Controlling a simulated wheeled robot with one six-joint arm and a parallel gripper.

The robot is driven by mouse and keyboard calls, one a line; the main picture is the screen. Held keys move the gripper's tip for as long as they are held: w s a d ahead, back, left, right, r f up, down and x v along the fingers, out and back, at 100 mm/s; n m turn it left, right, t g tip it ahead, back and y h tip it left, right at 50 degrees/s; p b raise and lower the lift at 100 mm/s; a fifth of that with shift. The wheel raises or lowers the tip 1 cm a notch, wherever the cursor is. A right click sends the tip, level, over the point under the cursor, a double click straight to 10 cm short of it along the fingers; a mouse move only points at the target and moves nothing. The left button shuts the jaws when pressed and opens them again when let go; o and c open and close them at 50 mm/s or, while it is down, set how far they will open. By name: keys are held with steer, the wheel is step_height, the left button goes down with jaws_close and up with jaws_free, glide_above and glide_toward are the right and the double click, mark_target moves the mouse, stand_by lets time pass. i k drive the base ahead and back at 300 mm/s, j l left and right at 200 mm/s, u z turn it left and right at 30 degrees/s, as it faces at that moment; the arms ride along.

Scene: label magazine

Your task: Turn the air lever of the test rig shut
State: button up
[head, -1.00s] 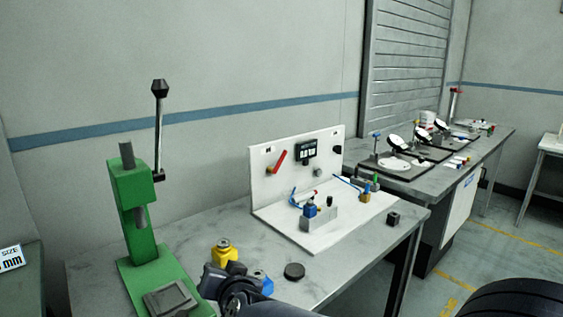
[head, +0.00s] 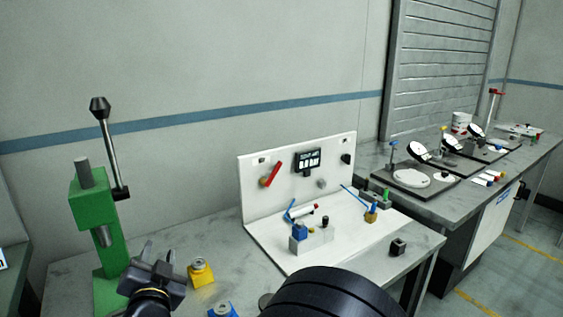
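The test rig is a white upright panel (head: 333,148) on a white base plate (head: 272,244), standing on the grey bench. Its red lever (head: 273,174) is on the left part of the panel, slanting up to the right from a brass-coloured fitting (head: 264,182). A small dark display (head: 308,160) is to the right of the lever. My gripper (head: 163,251) is at the lower left, in front of the bench, well apart from the lever. Its two fingers stand apart with nothing seen between them.
A green press (head: 88,205) with a tall black-knobbed handle stands left of my gripper. A yellow block (head: 201,272) and a blue block (head: 222,310) are right of it. A blue fixture (head: 299,232) sits on the rig's base.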

mark_target(266, 183)
steer(key=i+l+u, duration=0.1)
steer(key=i+l, duration=0.35)
steer(key=l, duration=0.15)
steer(key=i+l+u, duration=0.25)
steer(key=i+l, duration=0.15)
steer(key=l, duration=0.25)
steer(key=i+l+u, duration=0.1)
steer(key=l, duration=0.25)
steer(key=i+l, duration=0.3)
steer(key=i+l+u, duration=0.15)
steer(key=l, duration=0.3)
